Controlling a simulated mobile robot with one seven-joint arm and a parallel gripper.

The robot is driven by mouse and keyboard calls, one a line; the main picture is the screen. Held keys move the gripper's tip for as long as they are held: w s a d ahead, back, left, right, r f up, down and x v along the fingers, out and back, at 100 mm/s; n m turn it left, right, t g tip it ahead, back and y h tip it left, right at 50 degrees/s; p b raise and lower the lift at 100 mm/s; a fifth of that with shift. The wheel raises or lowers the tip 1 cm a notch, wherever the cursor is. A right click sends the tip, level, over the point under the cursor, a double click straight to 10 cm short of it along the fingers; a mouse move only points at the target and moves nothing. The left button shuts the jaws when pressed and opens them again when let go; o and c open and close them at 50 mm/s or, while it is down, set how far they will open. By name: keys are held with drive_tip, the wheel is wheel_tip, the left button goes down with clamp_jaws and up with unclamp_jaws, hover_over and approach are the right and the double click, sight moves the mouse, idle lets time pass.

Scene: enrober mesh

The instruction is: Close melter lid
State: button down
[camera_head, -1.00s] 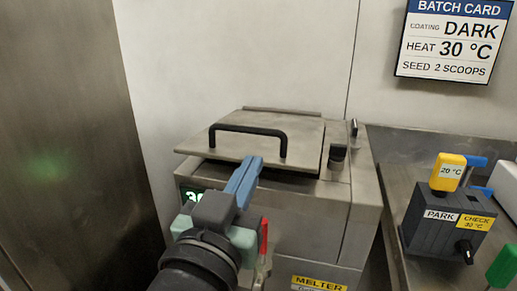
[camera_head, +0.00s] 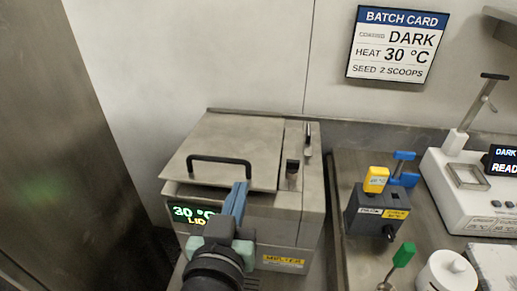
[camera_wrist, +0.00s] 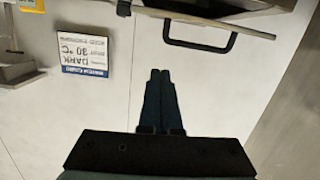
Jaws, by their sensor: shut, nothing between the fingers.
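The melter (camera_head: 290,232) is a steel box with a display reading 30 °C and LID. Its flat steel lid (camera_head: 235,138) lies over the top, with the front edge seeming slightly raised above a dark gap. A black bar handle (camera_head: 220,160) stands near the lid's front edge. My gripper (camera_head: 240,186) is shut and empty, its blue fingers at the front edge by the handle's right end; contact is unclear. In the wrist view, the closed fingertips (camera_wrist: 160,74) point toward the handle (camera_wrist: 198,46), with a gap in the picture.
Right of the melter, a bench holds a dark block with yellow and blue tools (camera_head: 375,207), a green-handled tool (camera_head: 403,255), a white pot (camera_head: 447,272) and a white device (camera_head: 465,190). A batch card (camera_head: 397,45) hangs on the wall. A steel panel (camera_head: 70,160) stands left.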

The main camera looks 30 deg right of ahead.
drive_tip(key=w+d+f+g+y+p, duration=0.1)
drive_tip(key=w+d+f+p, duration=0.3)
drive_tip(key=p, duration=0.8)
drive_tip(key=shift+w+d+f+m+g, duration=0.25)
drive_tip(key=shift+d+f+m+g, duration=0.15)
drive_tip(key=shift+d+f+g, duration=0.35)
drive_tip(key=shift+d, duration=0.15)
